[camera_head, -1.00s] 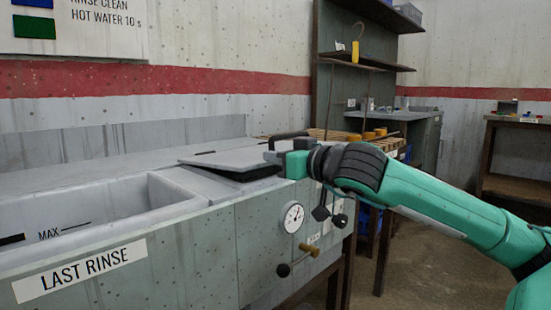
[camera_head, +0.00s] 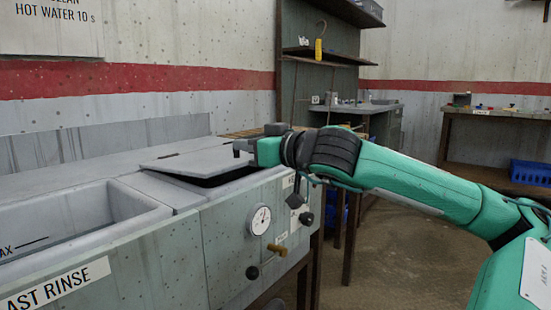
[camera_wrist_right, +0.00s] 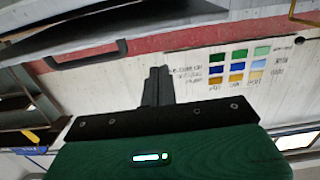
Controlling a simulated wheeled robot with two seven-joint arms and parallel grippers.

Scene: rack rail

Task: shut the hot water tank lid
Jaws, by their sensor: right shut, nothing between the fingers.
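The hot water tank lid (camera_head: 190,156) is a flat grey panel on top of the grey counter unit. It is slightly raised, with a dark gap under its front edge. My right gripper (camera_head: 243,147) is shut and empty at the lid's right end, just above or against it; contact cannot be told. In the right wrist view its closed black fingers (camera_wrist_right: 157,87) point at the wall. A grey slab, likely the lid (camera_wrist_right: 150,28), fills the top of that view, with a black handle (camera_wrist_right: 88,55) along its edge, apart from the fingers. My left gripper is not in view.
An open grey basin (camera_head: 70,225) labelled LAST RINSE lies left of the lid. A gauge (camera_head: 260,220) and a brass-coloured valve handle (camera_head: 277,249) stick out of the unit's front. Shelves (camera_head: 325,58) and a side table (camera_head: 495,115) stand behind.

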